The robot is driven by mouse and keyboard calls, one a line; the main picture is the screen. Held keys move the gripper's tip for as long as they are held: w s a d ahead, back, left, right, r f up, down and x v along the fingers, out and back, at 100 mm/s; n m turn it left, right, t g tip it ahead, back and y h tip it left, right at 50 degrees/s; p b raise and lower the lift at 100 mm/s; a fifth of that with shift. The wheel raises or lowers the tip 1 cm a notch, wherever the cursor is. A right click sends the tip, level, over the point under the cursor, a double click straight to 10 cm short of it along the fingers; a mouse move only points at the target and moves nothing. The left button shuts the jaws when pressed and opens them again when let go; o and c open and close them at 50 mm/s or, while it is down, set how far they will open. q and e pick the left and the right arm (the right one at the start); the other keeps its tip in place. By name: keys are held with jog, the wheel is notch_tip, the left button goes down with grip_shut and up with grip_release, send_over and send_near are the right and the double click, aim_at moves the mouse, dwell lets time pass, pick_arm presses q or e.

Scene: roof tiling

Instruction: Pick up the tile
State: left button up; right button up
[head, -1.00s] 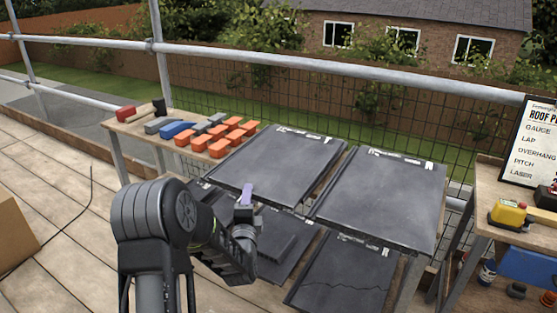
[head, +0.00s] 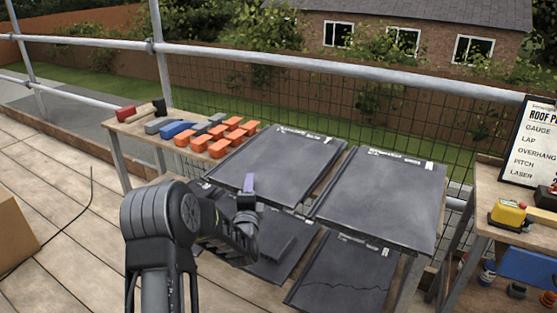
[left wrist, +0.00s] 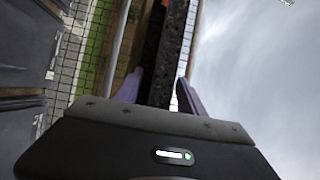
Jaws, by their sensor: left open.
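Two dark grey tiles lie side by side on the upper level of a rack: a left tile (head: 275,165) and a right tile (head: 380,195). My left gripper (head: 249,190) is at the near edge of the left tile, with one purple finger showing above that edge. In the left wrist view, a dark speckled slab (left wrist: 174,60), apparently this tile seen edge-on, lies between the open purple fingers (left wrist: 158,92). Gaps seem to remain, and contact cannot be told. My right gripper is not in view.
More dark tiles lie on the lower level, one cracked (head: 345,275). A bench (head: 125,127) at left holds several orange blocks (head: 220,147). A right bench (head: 480,190) holds a yellow tool (head: 508,213) and a sign (head: 530,145). A mesh guardrail runs behind.

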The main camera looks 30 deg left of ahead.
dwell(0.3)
pick_arm(q)
grip_shut()
dwell(0.3)
dwell(0.9)
jog(key=shift+r, duration=0.2)
